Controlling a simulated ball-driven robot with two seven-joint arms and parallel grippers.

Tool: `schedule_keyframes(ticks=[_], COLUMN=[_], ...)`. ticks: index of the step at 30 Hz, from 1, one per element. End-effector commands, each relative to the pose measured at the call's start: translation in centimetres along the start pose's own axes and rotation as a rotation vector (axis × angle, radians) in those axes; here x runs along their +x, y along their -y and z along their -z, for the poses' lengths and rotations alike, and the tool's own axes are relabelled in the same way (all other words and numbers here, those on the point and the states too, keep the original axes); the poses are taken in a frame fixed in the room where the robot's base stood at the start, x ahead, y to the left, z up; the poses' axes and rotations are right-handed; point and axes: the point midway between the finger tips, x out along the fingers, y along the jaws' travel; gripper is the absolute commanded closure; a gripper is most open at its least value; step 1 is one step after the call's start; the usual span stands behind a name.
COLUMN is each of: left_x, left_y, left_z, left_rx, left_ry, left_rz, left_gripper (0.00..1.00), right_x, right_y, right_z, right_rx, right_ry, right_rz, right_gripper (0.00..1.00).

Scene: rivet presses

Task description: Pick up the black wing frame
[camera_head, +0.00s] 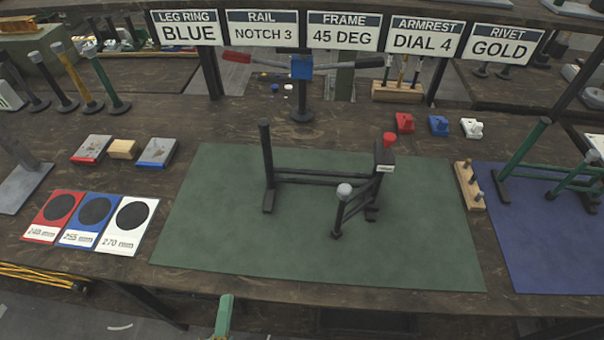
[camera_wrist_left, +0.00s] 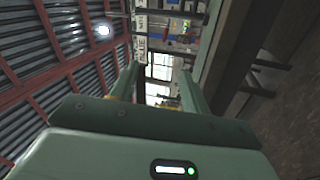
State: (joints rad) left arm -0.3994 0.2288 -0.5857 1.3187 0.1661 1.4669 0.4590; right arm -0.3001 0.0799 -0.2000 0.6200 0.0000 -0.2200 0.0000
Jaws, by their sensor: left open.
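A black metal frame (camera_head: 320,181) stands on the green mat (camera_head: 230,235). It has a tall post at its left, long level rails, and a block at its right end with a red cap on top. A shorter angled part with a grey knob (camera_head: 344,190) joins it at the right; I cannot tell which part is called the wing. My left gripper (camera_head: 223,315) shows only partly, at the bottom edge, in front of the table and well apart from the frame. In the left wrist view my left gripper (camera_wrist_left: 157,80) is open and empty.
Three round-marked cards (camera_head: 95,220) and small blocks (camera_head: 122,149) lie left of the mat. Coloured posts (camera_head: 102,80) stand further left. A wooden peg rack (camera_head: 468,186) and a green frame (camera_head: 550,172) on a blue mat (camera_head: 530,240) are at right. Signs (camera_head: 345,32) hang behind.

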Motion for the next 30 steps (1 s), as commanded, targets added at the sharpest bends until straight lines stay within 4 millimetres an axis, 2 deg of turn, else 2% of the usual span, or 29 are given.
schedule_keyframes(ticks=[1,3,11,14,15,18,21,24,27,30], left_x=[2.1,4.8,13.3,17.4,19.2,22.1,23.5,24.2,24.7,26.2], left_y=[-0.8,-1.2,-1.9,-3.1,-3.8,-5.1,-5.5,-5.5,-5.4,-5.0], left_z=[-0.1,-0.6,-3.5,-5.1,-5.6,-5.6,-4.6,-3.6,-3.0,-2.9], left_rx=[-0.073,-0.155,-0.4,-0.589,-0.709,-1.049,-1.36,-1.58,-1.699,-1.738], left_ry=[-0.034,-0.054,-0.011,0.026,0.033,-0.006,-0.092,-0.167,-0.209,-0.222], left_rz=[-0.013,0.006,0.125,0.187,0.212,0.262,0.278,0.272,0.265,0.261], left_gripper=[0.53,0.53,0.53,0.53,0.53,0.53,0.53,0.53,0.53,0.53], right_x=[0.0,0.0,0.0,0.0,0.0,0.0,0.0,0.0,0.0,0.0], right_y=[0.0,0.0,0.0,0.0,0.0,0.0,0.0,0.0,0.0,0.0], right_z=[0.0,0.0,0.0,0.0,0.0,0.0,0.0,0.0,0.0,0.0], right_rx=[0.0,0.0,0.0,0.0,0.0,0.0,0.0,0.0,0.0,0.0], right_ry=[0.0,0.0,0.0,0.0,0.0,0.0,0.0,0.0,0.0,0.0], right_rz=[0.0,0.0,0.0,0.0,0.0,0.0,0.0,0.0,0.0,0.0], right_gripper=[1.0,1.0,1.0,1.0,1.0,1.0,1.0,1.0,1.0,1.0])
